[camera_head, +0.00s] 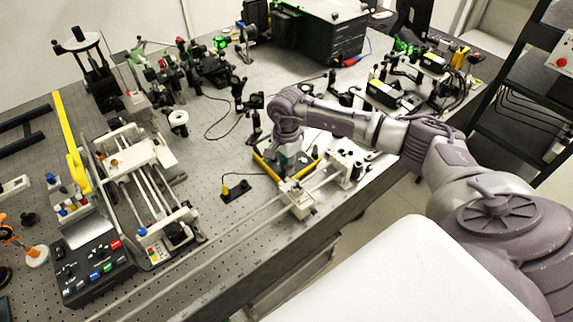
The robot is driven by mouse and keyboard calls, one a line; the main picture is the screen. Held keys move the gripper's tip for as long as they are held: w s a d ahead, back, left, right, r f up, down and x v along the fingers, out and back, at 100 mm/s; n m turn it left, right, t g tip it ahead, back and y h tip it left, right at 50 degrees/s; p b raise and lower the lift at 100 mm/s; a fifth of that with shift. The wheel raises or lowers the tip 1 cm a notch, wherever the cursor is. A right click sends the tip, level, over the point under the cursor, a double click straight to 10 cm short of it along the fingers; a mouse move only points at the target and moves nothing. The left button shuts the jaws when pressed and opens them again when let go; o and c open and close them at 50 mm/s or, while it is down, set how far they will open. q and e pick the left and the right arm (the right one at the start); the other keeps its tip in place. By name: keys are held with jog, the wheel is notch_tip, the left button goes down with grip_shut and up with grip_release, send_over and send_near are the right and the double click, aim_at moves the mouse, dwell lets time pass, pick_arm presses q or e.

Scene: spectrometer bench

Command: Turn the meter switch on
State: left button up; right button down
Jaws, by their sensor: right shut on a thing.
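My right arm comes in from the right. Its gripper (290,165) points down at the front edge of the bench, over a small yellow-edged unit (265,166) beside a white block on rails (299,201). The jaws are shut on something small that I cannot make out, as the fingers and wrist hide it. I cannot clearly pick out the meter or its switch. A dark control box (90,265) with coloured buttons and a grey panel stands at the lower left, well away from this gripper. My left gripper is not in view.
A railed white apparatus (140,158) stands left of centre, with a yellow bar (72,145) beside it. Optical mounts (185,62) and a large black box (325,38) stand at the back. A small black plate (234,191) lies left of my gripper. Bare perforated bench (225,150) shows mid-left.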

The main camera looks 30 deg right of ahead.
jog(key=shift+f+m+b, duration=0.15)
jog(key=shift+m+b, duration=0.8)
jog(key=shift+m, duration=0.25)
jog(key=m+b, duration=0.2)
jog(key=m, duration=0.1)
jog(key=shift+m, duration=0.4)
jog(key=m+b, duration=0.2)
jog(key=m, duration=0.2)
jog(key=shift+m+b, duration=0.55)
jog(key=shift+m, duration=1.15)
jog(key=c, duration=1.1)
grip_release()
